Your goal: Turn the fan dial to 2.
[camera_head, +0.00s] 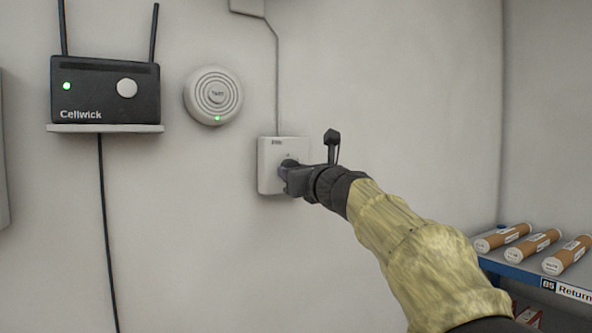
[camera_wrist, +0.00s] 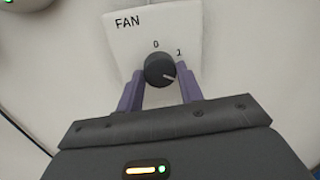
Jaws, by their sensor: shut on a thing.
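The fan dial is a round dark knob (camera_wrist: 158,67) on a white square wall plate (camera_head: 268,160) marked FAN in the wrist view. My gripper (camera_wrist: 160,86) is shut on the knob, one purple finger on each side. In the head view my gripper (camera_head: 287,177) covers much of the plate's lower right, and the knob is mostly hidden.
A black Cellwick router (camera_head: 106,105) sits on a small wall shelf at the left. A round white wall device (camera_head: 213,95) with a green light is left of the plate. A conduit (camera_head: 277,85) runs up from the plate. Cardboard tubes (camera_head: 533,244) lie on a blue shelf at right.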

